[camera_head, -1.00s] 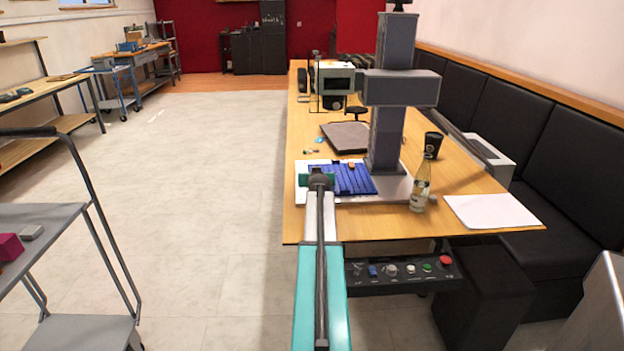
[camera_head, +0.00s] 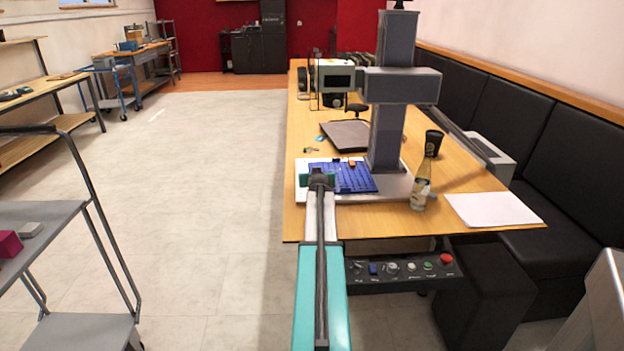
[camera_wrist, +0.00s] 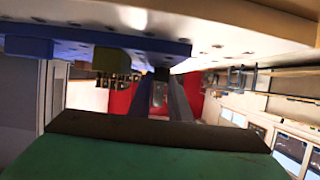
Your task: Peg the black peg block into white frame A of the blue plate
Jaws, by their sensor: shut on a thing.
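The blue plate (camera_head: 358,178) lies on the white base of the laser marker. My gripper (camera_head: 322,180) is at the plate's left side in the head view, with my arm hiding part of that side. In the wrist view, which is upside down, two grey fingers (camera_wrist: 160,92) are shut on a small black block (camera_wrist: 162,73), seen at their tips. The block is close to the face of the blue plate (camera_wrist: 90,38); whether it touches is unclear. I cannot make out white frame A in either view.
An orange block (camera_head: 351,162) sits on the plate, and an olive block (camera_wrist: 110,60) shows beside the black one in the wrist view. The laser marker's grey column (camera_head: 386,140) stands behind right. A bottle (camera_head: 421,188) stands right of the plate.

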